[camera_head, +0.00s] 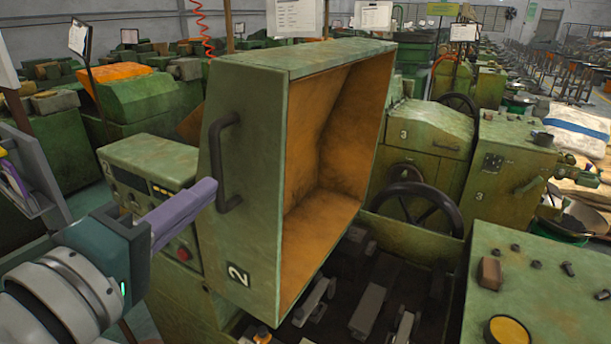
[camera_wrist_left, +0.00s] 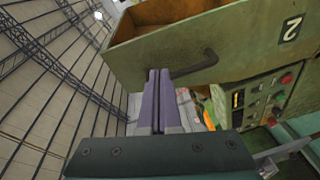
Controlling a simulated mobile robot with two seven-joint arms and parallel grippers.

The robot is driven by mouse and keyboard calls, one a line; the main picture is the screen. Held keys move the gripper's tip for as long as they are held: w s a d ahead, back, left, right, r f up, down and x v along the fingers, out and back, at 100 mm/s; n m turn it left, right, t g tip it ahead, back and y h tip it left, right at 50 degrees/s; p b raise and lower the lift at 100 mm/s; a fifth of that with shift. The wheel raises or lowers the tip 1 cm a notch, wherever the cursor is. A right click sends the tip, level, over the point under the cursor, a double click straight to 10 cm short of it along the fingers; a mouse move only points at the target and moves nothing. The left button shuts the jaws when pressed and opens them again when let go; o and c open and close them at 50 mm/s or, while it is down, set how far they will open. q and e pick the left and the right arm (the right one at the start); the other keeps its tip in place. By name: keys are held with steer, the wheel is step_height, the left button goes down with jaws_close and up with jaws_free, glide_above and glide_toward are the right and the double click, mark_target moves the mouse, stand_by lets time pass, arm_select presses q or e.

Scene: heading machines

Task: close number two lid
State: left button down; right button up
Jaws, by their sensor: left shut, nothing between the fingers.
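The number two lid (camera_head: 240,215) is a green box-like cover with a rusty orange inside. It stands raised and open over the machine in the head view, with a "2" plate near its lower edge. A dark bar handle (camera_head: 223,163) is on its outer left face. My left gripper (camera_head: 208,190) is shut and empty, with its purple fingers beside the handle. In the left wrist view the lid (camera_wrist_left: 200,40) is above the fingers (camera_wrist_left: 158,75), and the handle (camera_wrist_left: 198,66) is just right of the tips. I cannot tell whether they touch. My right gripper is not in view.
A control panel (camera_head: 150,185) with a red button sits left of the lid. The dark machine bed (camera_head: 350,285) lies open below it. Number three machine (camera_head: 425,140) with handwheels stands behind, and a green top (camera_head: 530,290) with small parts is at right.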

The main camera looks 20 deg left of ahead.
arm_select(q)
steer(key=s+a+f+n+y+b, duration=0.1)
steer(key=s+a+f+n+y, duration=0.1)
steer(key=a+n+y, duration=0.45)
steer(key=p+x, duration=0.3)
steer(key=x, duration=0.7)
steer(key=shift+w+d+f+h+p, duration=0.1)
steer(key=shift+d+h+p, duration=0.1)
steer(key=shift+d, duration=0.45)
steer(key=shift+w+d+f+h+p, duration=0.1)
steer(key=shift+d+f+p, duration=0.05)
steer(key=shift+d, duration=0.45)
steer(key=shift+d+f+h+p, duration=0.1)
steer(key=shift+d+h+p, duration=0.1)
steer(key=shift+d, duration=0.45)
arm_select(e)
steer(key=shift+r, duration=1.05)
